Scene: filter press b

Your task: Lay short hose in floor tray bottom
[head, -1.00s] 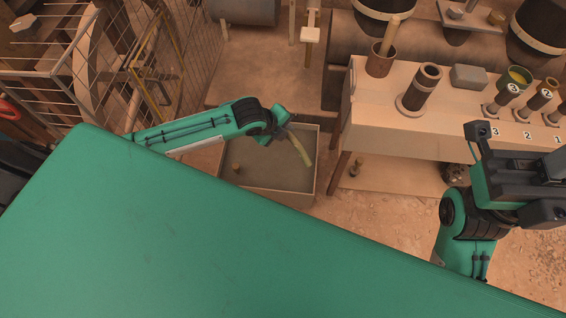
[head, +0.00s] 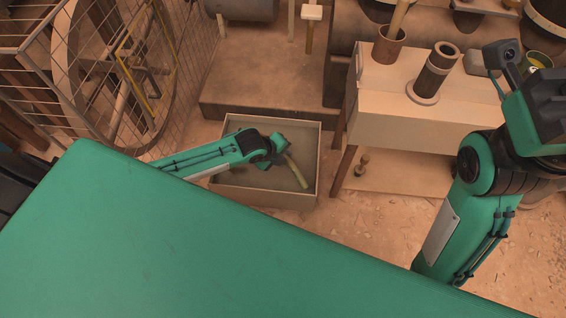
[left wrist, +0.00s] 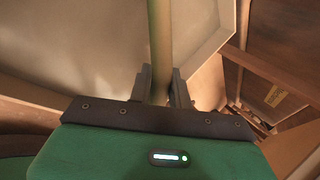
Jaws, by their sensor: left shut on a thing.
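The short hose (head: 297,171) is a pale yellow-green tube in the head view. My left gripper (head: 284,152) is shut on its upper end and holds it slanting over the floor tray (head: 312,150). In the left wrist view the hose (left wrist: 160,45) runs up from between the two dark fingers of the left gripper (left wrist: 162,85), with the tray's pale inside (left wrist: 90,30) behind it. I cannot tell whether the hose's lower end touches the tray bottom. My right gripper (head: 500,75) is at the right, and its fingers are not clear.
A pale bench (head: 400,130) with a brown cup (head: 388,45) and an upright dark cylinder (head: 437,70) stands right of the tray. A wire guard (head: 120,85) around a wheel stands at the left. A small brown peg (head: 361,166) stands under the bench.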

